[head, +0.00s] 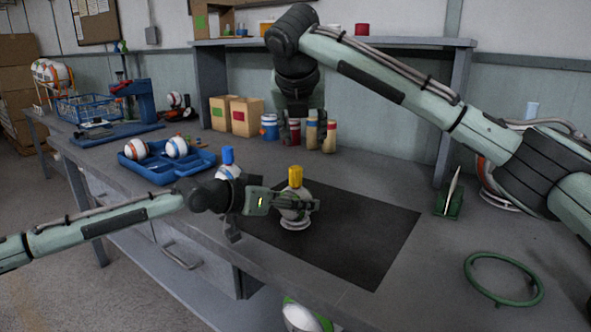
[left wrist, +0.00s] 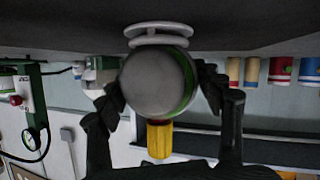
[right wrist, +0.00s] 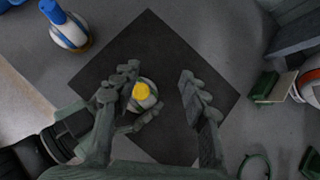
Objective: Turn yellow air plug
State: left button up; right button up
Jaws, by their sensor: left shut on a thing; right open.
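The yellow air plug (head: 295,176) stands upright on top of a grey-white ball with green trim (head: 288,214). The ball rests on a white ring stand (head: 296,224) on the black mat (head: 370,235). My left gripper (head: 300,206) is shut on the ball from the side; its fingers flank the ball in the left wrist view, where the plug (left wrist: 160,139) also shows. My right gripper (right wrist: 165,85) is open and points down above the ball, apart from the plug (right wrist: 141,91), which lies nearer its left finger.
A ball with a blue plug (head: 228,160) stands left of the mat. A blue tray (head: 165,172) holds balls further left. Bottles (head: 329,138) and boxes (head: 246,116) stand behind. A green ring (head: 503,278) lies at right. The mat's right side is clear.

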aim_at(295, 168)
jog(key=s+a+r+g+y, duration=0.1)
jog(key=s+a+r+g, duration=0.15)
jog(key=s, duration=0.25)
jog(key=shift+n+g, duration=0.4)
jog(key=shift+g, duration=0.05)
jog(key=x, duration=0.7)
jog(key=d+x, duration=0.1)
jog(key=x, duration=0.3)
jog(key=shift+w+f, duration=0.2)
jog(key=shift+w, duration=0.2)
jog(key=shift+c, duration=0.6)
grip_shut()
